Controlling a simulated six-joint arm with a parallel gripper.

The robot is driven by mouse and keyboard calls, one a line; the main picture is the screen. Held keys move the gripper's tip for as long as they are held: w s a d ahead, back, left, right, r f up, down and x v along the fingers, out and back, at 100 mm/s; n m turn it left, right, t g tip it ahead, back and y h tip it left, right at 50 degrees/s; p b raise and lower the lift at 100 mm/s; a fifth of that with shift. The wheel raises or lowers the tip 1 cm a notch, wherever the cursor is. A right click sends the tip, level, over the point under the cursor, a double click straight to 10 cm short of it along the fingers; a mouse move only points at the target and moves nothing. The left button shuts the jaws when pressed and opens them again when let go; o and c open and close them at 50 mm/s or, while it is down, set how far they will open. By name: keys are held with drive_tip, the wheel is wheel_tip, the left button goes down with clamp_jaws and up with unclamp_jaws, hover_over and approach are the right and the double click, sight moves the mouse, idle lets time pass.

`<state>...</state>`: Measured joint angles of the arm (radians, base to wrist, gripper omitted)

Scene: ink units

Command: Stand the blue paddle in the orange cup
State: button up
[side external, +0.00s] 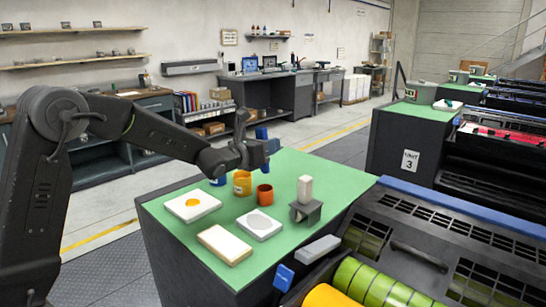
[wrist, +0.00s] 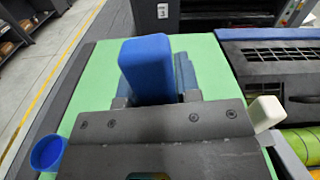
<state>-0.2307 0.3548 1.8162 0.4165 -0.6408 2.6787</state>
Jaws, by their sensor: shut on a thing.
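My gripper (side external: 256,152) is shut on the blue paddle (side external: 262,132) and holds it above the green worktop, near the cups. In the wrist view the paddle (wrist: 147,65) sticks up large between the jaws (wrist: 155,98). Its lower end is hidden behind my gripper. The orange cup (side external: 264,194), a small reddish-orange one, stands on the worktop below and slightly right of my gripper in the side view. I cannot make it out in the wrist view. The paddle is apart from the cup.
A yellow cup (side external: 242,184) and a blue cup (side external: 218,181) stand left of the orange cup. White blocks (side external: 224,244) lie on the green worktop (side external: 160,215). A white upright piece (side external: 305,190) sits on a grey stand (side external: 305,212) at the right.

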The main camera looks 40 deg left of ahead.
sight(267, 170)
drive_tip(key=shift+a+f, duration=0.1)
drive_tip(key=shift+f, duration=3.55)
drive_tip(key=o, duration=1)
drive_tip(key=s, duration=1.3)
drive_tip(key=shift+s, duration=0.4)
